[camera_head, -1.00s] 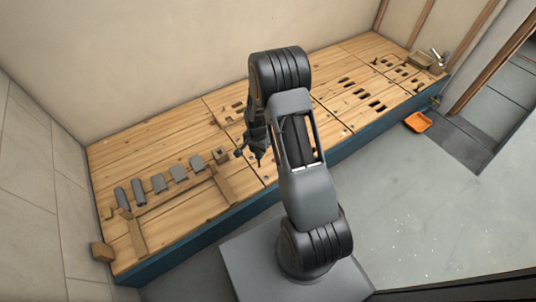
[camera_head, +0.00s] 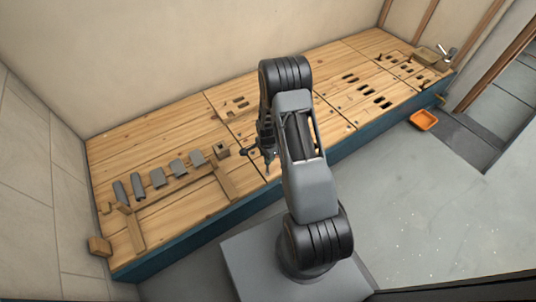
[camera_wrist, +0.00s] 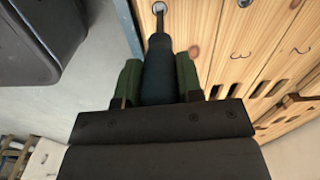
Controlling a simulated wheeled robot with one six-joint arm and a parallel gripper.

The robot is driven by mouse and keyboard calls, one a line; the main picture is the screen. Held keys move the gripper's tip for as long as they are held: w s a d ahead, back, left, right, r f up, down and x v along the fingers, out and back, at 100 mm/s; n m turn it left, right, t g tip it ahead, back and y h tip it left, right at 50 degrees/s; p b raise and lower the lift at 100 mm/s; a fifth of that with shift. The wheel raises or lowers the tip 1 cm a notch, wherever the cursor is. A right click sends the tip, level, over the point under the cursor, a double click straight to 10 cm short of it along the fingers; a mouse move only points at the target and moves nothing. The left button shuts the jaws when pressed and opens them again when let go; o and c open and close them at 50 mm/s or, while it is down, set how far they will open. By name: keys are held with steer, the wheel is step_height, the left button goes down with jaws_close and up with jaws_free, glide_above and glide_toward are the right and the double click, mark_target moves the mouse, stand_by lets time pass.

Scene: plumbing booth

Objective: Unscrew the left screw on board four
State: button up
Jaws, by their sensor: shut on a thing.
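My gripper (camera_wrist: 158,82) is shut on a dark screwdriver (camera_wrist: 158,60), its green finger pads on both sides of the handle. The thin shaft points away from the wrist toward a round metal screw (camera_wrist: 160,6) at the top edge of the wrist view. The tip overlaps the screw there; I cannot tell whether it is seated in it. In the head view my gripper (camera_head: 266,152) is over the bench's front part, partly hidden by my arm.
The long wooden bench (camera_head: 160,135) runs along the wall, with several slotted boards at right. Several grey blocks (camera_head: 157,177) and a wooden frame (camera_head: 135,230) lie at left. An orange tray (camera_head: 424,120) is on the floor.

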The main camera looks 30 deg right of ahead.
steer(key=shift+f+b, duration=1.05)
steer(key=shift+f, duration=0.6)
steer(key=shift+r+n, duration=0.25)
steer(key=shift+n, duration=1.55)
steer(key=n, duration=0.6)
steer(key=shift+p, duration=0.4)
steer(key=n, duration=1)
steer(key=shift+r+m, duration=0.1)
steer(key=shift+m, duration=0.4)
step_height(320, 180, up, 8)
steer(key=p, duration=0.5)
steer(key=shift+p, duration=0.3)
